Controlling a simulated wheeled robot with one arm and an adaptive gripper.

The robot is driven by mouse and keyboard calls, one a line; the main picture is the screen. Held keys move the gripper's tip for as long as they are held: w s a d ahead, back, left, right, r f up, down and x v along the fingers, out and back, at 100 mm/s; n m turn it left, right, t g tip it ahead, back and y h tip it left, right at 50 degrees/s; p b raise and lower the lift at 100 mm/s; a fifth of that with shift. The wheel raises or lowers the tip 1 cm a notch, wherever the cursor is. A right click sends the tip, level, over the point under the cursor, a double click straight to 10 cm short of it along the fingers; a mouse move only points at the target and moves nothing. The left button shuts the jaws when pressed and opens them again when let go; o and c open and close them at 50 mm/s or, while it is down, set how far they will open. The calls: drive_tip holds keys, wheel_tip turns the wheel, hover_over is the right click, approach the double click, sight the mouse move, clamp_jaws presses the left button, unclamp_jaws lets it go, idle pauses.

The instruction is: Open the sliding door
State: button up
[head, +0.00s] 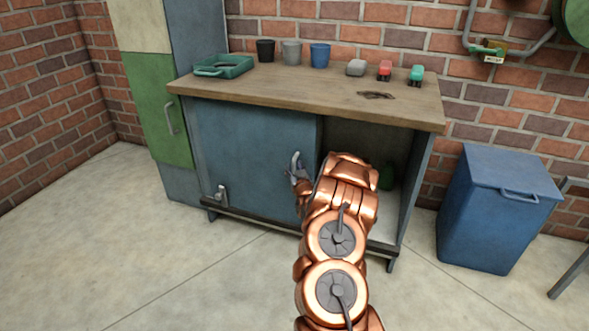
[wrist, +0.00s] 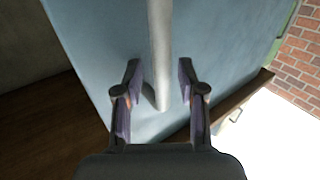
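The sliding door (head: 250,150) is a blue-grey panel on the front of the wooden-topped cabinet. It covers the left and middle of the front; the right part stands open onto the inside. My gripper (head: 298,172) is at the door's right edge, partly hidden by my copper arm. In the wrist view my gripper (wrist: 160,88) is open, one finger on each side of a pale upright handle bar (wrist: 159,45) on the door (wrist: 215,60). Gaps show between the bar and both fingers. A small grey fitting (head: 221,195) sits at the door's lower left.
The cabinet top (head: 300,85) bears a green tray (head: 222,66), several cups and small items. A tall green-and-blue locker (head: 155,110) adjoins the left; a blue bin (head: 490,215) stands right. Floor in front is clear.

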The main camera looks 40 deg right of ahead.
drive_tip(key=shift+a, duration=0.15)
drive_tip(key=v, duration=1.2)
idle(0.3)
idle(0.4)
